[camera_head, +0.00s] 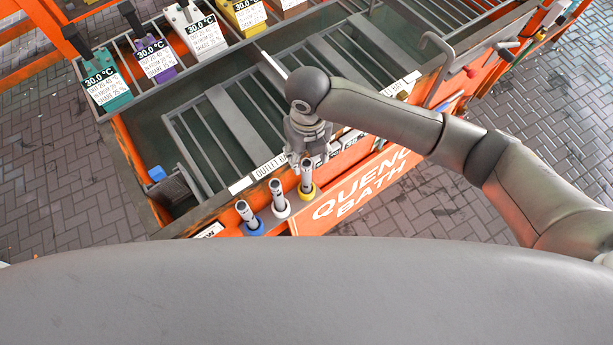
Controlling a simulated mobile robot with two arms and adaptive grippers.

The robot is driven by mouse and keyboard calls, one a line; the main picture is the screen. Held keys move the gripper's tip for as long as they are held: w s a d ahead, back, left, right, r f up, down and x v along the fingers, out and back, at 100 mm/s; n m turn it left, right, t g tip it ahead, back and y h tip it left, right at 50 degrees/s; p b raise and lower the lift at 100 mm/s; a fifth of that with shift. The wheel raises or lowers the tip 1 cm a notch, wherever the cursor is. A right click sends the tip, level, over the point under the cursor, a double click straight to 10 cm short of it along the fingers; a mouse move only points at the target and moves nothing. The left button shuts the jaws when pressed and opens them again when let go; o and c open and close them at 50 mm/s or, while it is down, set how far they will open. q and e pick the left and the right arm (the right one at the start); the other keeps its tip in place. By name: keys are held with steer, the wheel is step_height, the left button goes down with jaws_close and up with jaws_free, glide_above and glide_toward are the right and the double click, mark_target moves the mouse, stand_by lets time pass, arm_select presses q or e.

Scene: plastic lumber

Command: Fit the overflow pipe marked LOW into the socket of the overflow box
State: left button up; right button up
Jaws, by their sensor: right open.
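Three upright grey pipes stand in a row along the near edge of the quench bath: one with a blue collar (248,215), one with a white collar (279,200) and one with a yellow collar (306,178). I cannot read a LOW mark on any of them. My right gripper (307,157) points down just above the top of the yellow-collared pipe, open and empty. I cannot tell if its fingers touch that pipe. The overflow box and its socket cannot be made out for certain; a small blue part (157,173) shows at the bath's left end. My left gripper is not in view.
The orange-framed bath (200,211) holds dark slatted racks. Coloured tags reading 30.0 °C, such as a teal one (106,80), line its far side. A QUENCH BATH sign (358,190) is on the near side. A bent grey hook (437,65) rises at the right.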

mark_target(307, 163)
step_height(307, 163, down, 4)
steer(key=shift+a+f+p, duration=0.1)
steer(key=shift+a+p, duration=0.05)
steer(key=shift+p, duration=0.65)
steer(key=shift+f, duration=0.5)
jaws_close()
